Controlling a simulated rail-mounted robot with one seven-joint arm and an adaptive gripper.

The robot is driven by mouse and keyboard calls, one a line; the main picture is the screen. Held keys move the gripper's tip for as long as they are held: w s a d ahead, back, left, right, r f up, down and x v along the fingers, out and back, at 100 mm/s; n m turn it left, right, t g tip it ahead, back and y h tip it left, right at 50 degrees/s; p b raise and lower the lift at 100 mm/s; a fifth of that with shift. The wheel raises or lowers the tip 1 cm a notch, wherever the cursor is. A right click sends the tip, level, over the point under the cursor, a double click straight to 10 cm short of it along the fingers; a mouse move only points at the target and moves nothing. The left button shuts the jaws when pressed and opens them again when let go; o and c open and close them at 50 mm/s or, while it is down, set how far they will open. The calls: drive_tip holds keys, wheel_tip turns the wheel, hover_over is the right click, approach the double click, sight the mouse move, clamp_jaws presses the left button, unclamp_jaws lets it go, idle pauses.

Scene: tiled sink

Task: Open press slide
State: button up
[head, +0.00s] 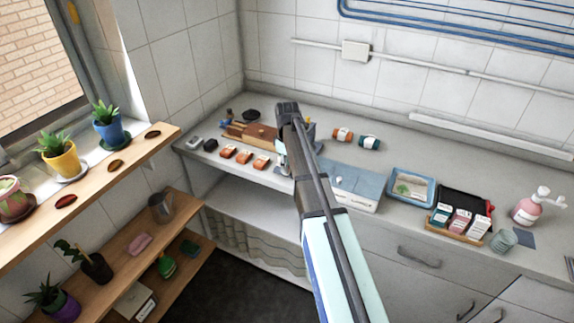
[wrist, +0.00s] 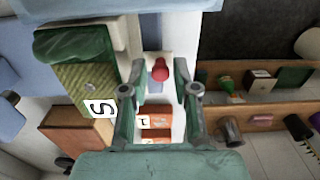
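In the wrist view, a red knob (wrist: 160,71) on a pale mount lies just beyond my gripper (wrist: 160,92), lined up with the gap between its fingers. The two fingers stand wide apart with nothing gripped; whether either touches the knob I cannot tell. Left of the knob is a green block (wrist: 88,84) with a white label marked "S". I cannot tell which part is the press slide. In the head view my gripper (head: 282,150) is low over the counter, and my arm hides most of what is behind it.
Several orange blocks (head: 244,157) sit left of my gripper, near the counter's front edge. A wooden box (head: 260,137) stands behind them. Right of my arm are a blue-topped case (head: 350,181), a blue tray (head: 428,203) and a pink bottle (head: 526,210). Wooden shelves (head: 186,207) are at left.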

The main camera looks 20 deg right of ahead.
drive_tip(key=shift+r, duration=0.1)
wheel_tip(320, 180, up, 12)
idle(0.5)
drive_tip(key=s+a+f+m, duration=0.35)
drive_tip(key=s+f, duration=0.65)
drive_tip(key=f, duration=0.4)
drive_tip(key=s+a+f+m, duration=0.3)
drive_tip(key=s+a+f, duration=0.2)
drive_tip(key=s+f, duration=0.65)
drive_tip(key=s+a+f+m+g+b, duration=0.1)
drive_tip(key=s+f+g, duration=0.2)
drive_tip(key=s+f, duration=1.1)
drive_tip(key=s+a+f+m+g+b, duration=0.1)
drive_tip(key=s+f+g+b, duration=0.1)
drive_tip(key=s+f, duration=1.2)
drive_tip(key=s+g, duration=0.1)
drive_tip(key=s, duration=0.5)
drive_tip(key=shift+s+g, duration=0.4)
drive_tip(key=shift+a+m, duration=0.1)
drive_tip(key=shift+m, duration=0.15)
